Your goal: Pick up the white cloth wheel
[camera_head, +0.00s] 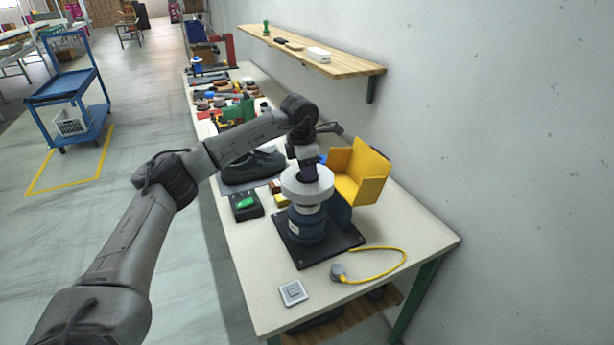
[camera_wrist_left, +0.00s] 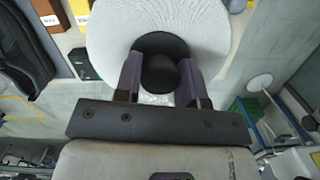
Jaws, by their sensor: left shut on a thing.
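The white cloth wheel (camera_head: 306,187) is a thick pale disc above the blue polishing machine (camera_head: 308,228) near the table's front. It also fills the top of the left wrist view (camera_wrist_left: 110,30), with a dark round hub (camera_wrist_left: 160,72) at its middle. My left gripper (camera_head: 308,174) is at the wheel from above, and its two fingers (camera_wrist_left: 161,78) are shut on the dark hub. I cannot tell whether the wheel touches the machine below it. My right gripper is not in view.
A yellow guard (camera_head: 360,172) stands close right of the machine. A black shoe (camera_head: 252,167) and a black box with a green button (camera_head: 246,205) are to the left. A yellow cable (camera_head: 385,272) and a grey switch plate (camera_head: 293,292) lie in front. A wall shelf (camera_head: 340,65) hangs behind.

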